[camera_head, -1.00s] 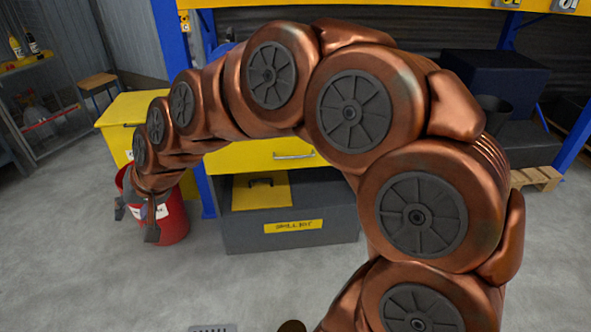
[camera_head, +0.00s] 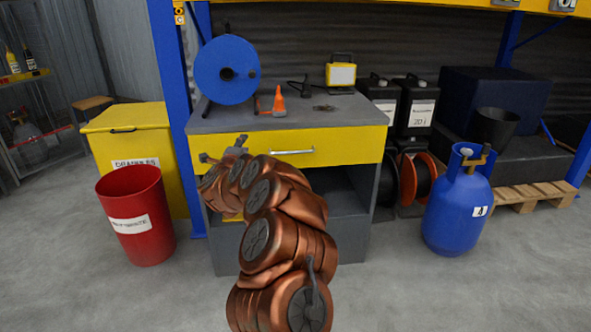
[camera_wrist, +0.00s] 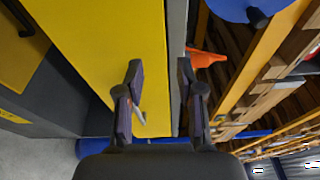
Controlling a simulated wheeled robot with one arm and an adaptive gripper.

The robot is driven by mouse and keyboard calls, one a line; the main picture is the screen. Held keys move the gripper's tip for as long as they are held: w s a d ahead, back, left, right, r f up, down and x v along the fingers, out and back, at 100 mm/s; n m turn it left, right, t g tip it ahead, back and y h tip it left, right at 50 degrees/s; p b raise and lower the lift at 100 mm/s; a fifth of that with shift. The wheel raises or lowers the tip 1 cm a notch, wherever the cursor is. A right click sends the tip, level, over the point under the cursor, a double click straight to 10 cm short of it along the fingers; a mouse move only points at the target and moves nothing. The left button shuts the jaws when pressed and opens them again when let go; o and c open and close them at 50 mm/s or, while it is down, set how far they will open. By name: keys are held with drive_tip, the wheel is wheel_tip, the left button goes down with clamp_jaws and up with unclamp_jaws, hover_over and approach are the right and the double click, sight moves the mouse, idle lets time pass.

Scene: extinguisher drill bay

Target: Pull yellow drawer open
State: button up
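The yellow drawer (camera_head: 350,143) sits under the grey top of a workbench, its front flush with the bench and looking shut. Its silver bar handle (camera_head: 292,151) is at the middle of the front. In the head view my gripper (camera_head: 221,148) is before the drawer's left part, left of the handle. In the wrist view my gripper (camera_wrist: 160,68) is open with nothing between its fingers. The yellow drawer front (camera_wrist: 100,35) lies left there, and a bit of the silver handle (camera_wrist: 138,113) shows beside the left finger. Contact cannot be told.
The grey bench top (camera_head: 345,112) holds a blue reel (camera_head: 225,70), an orange cone (camera_head: 279,101) and a yellow lamp (camera_head: 341,75). A red bin (camera_head: 137,215) stands left and a blue gas cylinder (camera_head: 458,205) right. Floor in front is clear.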

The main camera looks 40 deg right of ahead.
sight(295, 153)
drive_tip(key=s+d+f+m+g+h+b, duration=0.3)
drive_tip(key=s+d+f+m+g+h, duration=0.3)
drive_tip(key=s+d, duration=0.35)
drive_tip(key=shift+n+y, duration=0.3)
drive_tip(key=shift+y, duration=0.3)
drive_tip(key=shift+w+f+b+x, duration=0.1)
drive_tip(key=shift+f+b+x, duration=0.2)
drive_tip(key=shift+x, duration=1.05)
drive_tip(key=shift+w+f+b+x, duration=0.15)
drive_tip(key=shift+f+b+x, duration=0.1)
drive_tip(key=shift+x, duration=1.1)
drive_tip(key=shift+w+f+b+x, duration=0.15)
drive_tip(key=shift+b+x, duration=0.15)
drive_tip(key=shift+x, duration=1.1)
clamp_jaws()
